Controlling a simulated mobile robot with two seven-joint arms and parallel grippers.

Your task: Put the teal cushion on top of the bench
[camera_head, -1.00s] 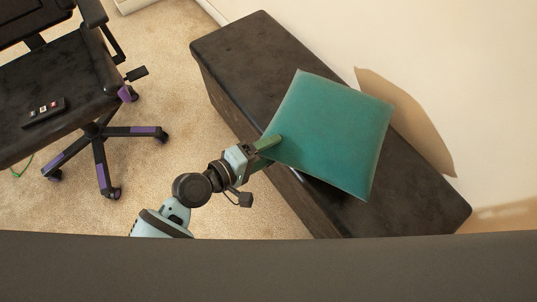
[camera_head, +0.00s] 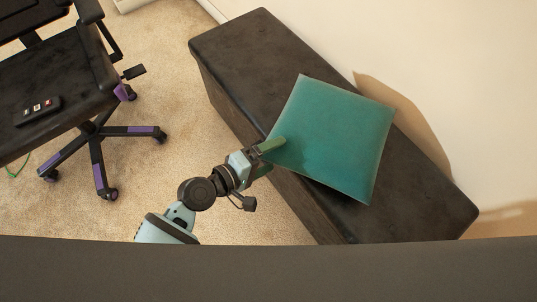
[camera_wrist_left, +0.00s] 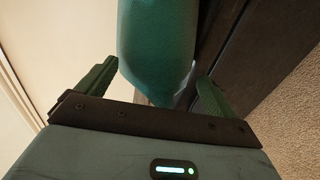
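The teal cushion (camera_head: 333,138) lies over the top of the long black bench (camera_head: 240,55), at about the middle of its length. It looks slightly tilted, and I cannot tell whether all of it rests on the bench. My left gripper (camera_head: 268,155) is at the cushion's left corner, over the bench's front edge. In the left wrist view the cushion's corner (camera_wrist_left: 158,45) is between the spread fingers of the left gripper (camera_wrist_left: 152,85), with narrow gaps on both sides. My right gripper is in neither view.
A black office chair (camera_head: 95,80) with purple-trimmed legs stands on the carpet at the left. A remote (camera_head: 38,110) lies on its seat. A pale wall (camera_head: 440,70) runs behind the bench. Both ends of the bench top are bare.

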